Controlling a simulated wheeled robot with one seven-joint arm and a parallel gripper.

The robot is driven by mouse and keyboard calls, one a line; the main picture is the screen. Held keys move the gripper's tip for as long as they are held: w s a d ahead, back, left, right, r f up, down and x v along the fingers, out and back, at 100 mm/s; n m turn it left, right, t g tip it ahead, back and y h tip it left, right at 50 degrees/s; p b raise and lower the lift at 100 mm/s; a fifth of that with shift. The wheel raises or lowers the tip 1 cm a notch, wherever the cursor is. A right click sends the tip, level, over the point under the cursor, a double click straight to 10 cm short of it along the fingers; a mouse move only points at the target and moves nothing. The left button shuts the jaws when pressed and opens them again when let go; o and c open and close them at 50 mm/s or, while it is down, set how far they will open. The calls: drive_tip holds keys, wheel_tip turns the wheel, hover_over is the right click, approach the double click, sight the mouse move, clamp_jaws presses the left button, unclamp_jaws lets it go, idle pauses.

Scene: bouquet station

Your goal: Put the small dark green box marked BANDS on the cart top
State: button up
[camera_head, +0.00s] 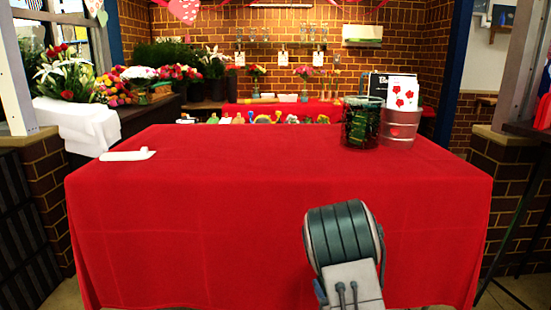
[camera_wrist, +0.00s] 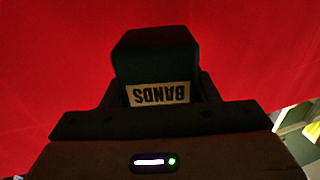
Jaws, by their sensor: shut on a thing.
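The small dark green box (camera_wrist: 155,55) shows in the wrist view, its pale BANDS label upside down. My gripper (camera_wrist: 159,88) is shut on it, with a dark finger at each side. In the head view my arm reaches up at the lower right, in front of the red-covered table (camera_head: 250,200). The box and my fingers cannot be made out there. I cannot identify a cart top in either view.
A white object (camera_head: 127,155) lies at the table's left back corner. A dark mesh holder (camera_head: 360,125) and a metal bucket (camera_head: 399,128) stand at the right back. The table's middle and front are clear. Flowers (camera_head: 75,80) stand at the left beyond the table.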

wheel_tip(320, 180, up, 18)
drive_tip(key=s+m+h+p, duration=0.2)
drive_tip(key=h+p, duration=0.1)
drive_tip(key=p, duration=2)
drive_tip(key=shift+s+d+r+h, duration=0.15)
drive_tip(key=shift+r+h, duration=0.1)
drive_tip(key=shift+h, duration=0.15)
drive_tip(key=shift+d, duration=0.1)
